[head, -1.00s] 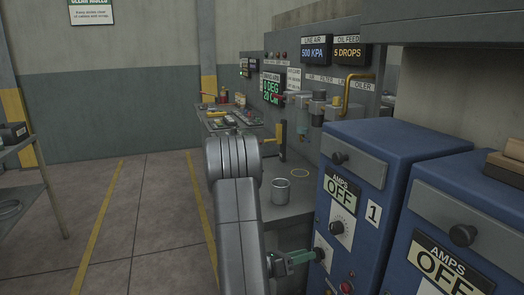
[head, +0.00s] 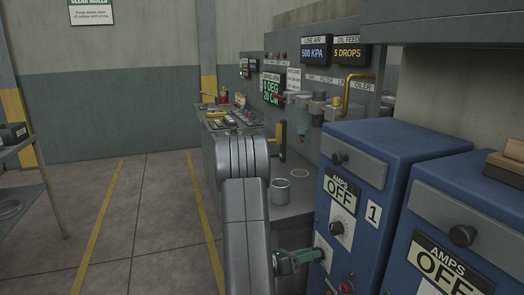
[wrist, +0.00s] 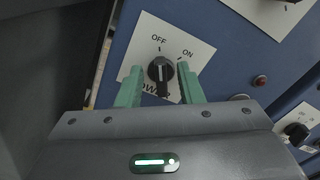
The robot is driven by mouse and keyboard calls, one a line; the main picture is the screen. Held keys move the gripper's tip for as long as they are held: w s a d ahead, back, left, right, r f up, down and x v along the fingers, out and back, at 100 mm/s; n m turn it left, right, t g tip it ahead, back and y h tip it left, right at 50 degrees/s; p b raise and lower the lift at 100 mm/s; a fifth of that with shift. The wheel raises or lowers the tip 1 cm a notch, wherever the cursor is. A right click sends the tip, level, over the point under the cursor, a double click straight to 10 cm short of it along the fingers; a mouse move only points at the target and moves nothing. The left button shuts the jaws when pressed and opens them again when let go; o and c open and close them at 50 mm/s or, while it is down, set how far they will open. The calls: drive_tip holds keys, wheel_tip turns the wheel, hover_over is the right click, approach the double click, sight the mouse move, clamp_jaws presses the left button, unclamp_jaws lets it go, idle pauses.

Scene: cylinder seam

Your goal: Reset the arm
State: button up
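My gripper (head: 318,255) has green fingers and reaches to the front of the blue cabinet marked 1 (head: 376,175). In the wrist view, my gripper (wrist: 161,80) is open, with one finger on each side of a black rotary knob (wrist: 160,70). Small gaps show between knob and fingers. The knob sits on a white plate (wrist: 140,38) with OFF at upper left, ON at upper right and partly hidden lettering below. I cannot tell clearly which mark the knob points to.
A second blue cabinet (head: 450,215) stands close at right, also showing OFF. A bench with a metal cup (head: 281,191) lies behind my arm. A shelf (head: 25,190) stands at far left. The floor (head: 150,220) between yellow lines is clear.

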drive_tip(key=v, duration=1.3)
drive_tip(key=w+d+m+b, duration=0.3)
drive_tip(key=d+m+b, duration=0.4)
drive_tip(key=d, duration=0.5)
drive_tip(key=shift+w+r+m+b, duration=0.15)
drive_tip(key=shift+w+m+b, duration=0.25)
drive_tip(key=shift+m, duration=0.1)
idle(0.3)
drive_tip(key=shift+d, duration=0.15)
